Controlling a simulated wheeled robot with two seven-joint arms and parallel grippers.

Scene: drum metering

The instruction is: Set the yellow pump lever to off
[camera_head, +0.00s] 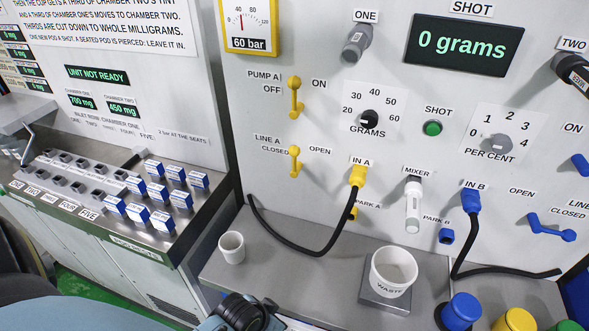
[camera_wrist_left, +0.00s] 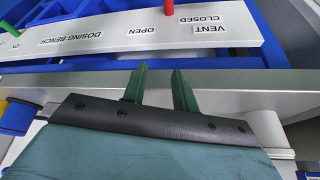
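The yellow pump lever (camera_head: 296,97) is on the wall panel in the head view, between the PUMP A OFF label on its left and ON on its right. Its arm hangs almost straight down from the upper pivot. No gripper touches it. In the left wrist view my left gripper (camera_wrist_left: 160,88) shows two green fingers standing apart with nothing between them. It is over a bench edge, away from the pump lever. My right gripper is not in view.
A similar yellow Line A lever (camera_head: 295,161) sits below. A black hose (camera_head: 300,250) loops from the yellow IN A plug (camera_head: 357,176). A small white cup (camera_head: 232,247) and the waste cup (camera_head: 393,270) stand on the grey ledge.

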